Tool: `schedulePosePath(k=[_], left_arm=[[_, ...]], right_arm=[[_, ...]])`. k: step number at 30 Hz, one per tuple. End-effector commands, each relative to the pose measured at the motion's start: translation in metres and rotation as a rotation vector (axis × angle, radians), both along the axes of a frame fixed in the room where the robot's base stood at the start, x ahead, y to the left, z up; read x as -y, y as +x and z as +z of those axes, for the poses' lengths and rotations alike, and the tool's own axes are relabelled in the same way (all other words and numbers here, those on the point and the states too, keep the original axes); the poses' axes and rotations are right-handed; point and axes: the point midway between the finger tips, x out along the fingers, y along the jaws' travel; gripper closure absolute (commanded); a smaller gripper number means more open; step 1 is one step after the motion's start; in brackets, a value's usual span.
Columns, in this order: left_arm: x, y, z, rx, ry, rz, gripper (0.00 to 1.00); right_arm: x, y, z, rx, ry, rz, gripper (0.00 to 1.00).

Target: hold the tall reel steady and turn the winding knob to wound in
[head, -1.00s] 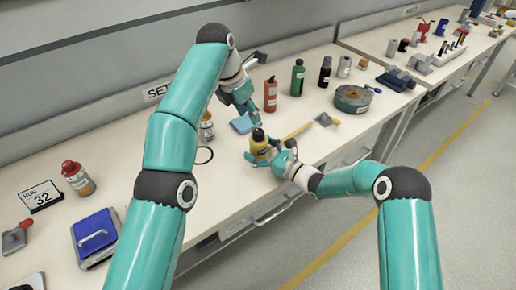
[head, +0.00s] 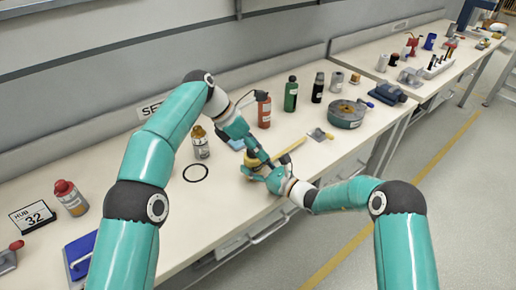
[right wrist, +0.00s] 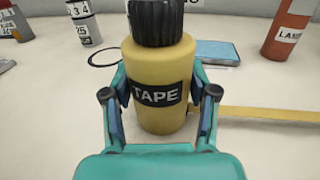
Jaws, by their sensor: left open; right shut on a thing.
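The tall reel is a yellow bottle-shaped body labelled TAPE (right wrist: 160,70), standing upright on the bench in the right wrist view. Its ribbed black winding knob (right wrist: 158,22) is on top. A yellow tape strip (right wrist: 265,114) runs out from its side to the right along the bench. My right gripper (right wrist: 160,100) is shut on the reel's body, one finger on each side. In the head view my left gripper (head: 265,163) is open, close above the reel (head: 250,161) and hiding the knob there. I cannot tell whether it touches the knob.
A black ring (head: 196,173) and a canister with number dials (head: 200,143) are left of the reel. A blue pad (right wrist: 217,52) lies behind it. Red (head: 264,110), green (head: 291,94) and black bottles stand further back.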

Motion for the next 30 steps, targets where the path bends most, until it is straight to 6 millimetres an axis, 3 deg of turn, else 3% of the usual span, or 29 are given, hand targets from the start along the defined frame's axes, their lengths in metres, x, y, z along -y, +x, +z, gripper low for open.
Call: schedulePosePath(k=[7,11,15,20,25,30], left_arm=[[0.02,-0.029,-0.009,0.048,-0.453,-0.208,0.58],[0.019,-0.031,-0.005,0.143,-0.673,-0.186,0.58],[0.005,-0.024,-0.004,0.28,-0.844,-0.073,0.58],[-0.025,-0.01,-0.016,0.446,-0.92,0.131,0.58],[-0.06,-0.002,-0.039,0.571,-0.88,0.325,0.58],[-0.081,0.0,-0.057,0.629,-0.818,0.431,0.58]], right_arm=[[0.0,0.0,0.0,0.0,0.0,0.0,0.84],[0.0,0.0,0.0,0.0,0.0,0.0,0.84],[0.0,0.0,0.0,0.0,0.0,0.0,0.84],[0.0,0.0,0.0,0.0,0.0,0.0,0.84],[0.0,0.0,0.0,0.0,0.0,0.0,0.84],[0.0,0.0,0.0,0.0,0.0,0.0,0.84]])
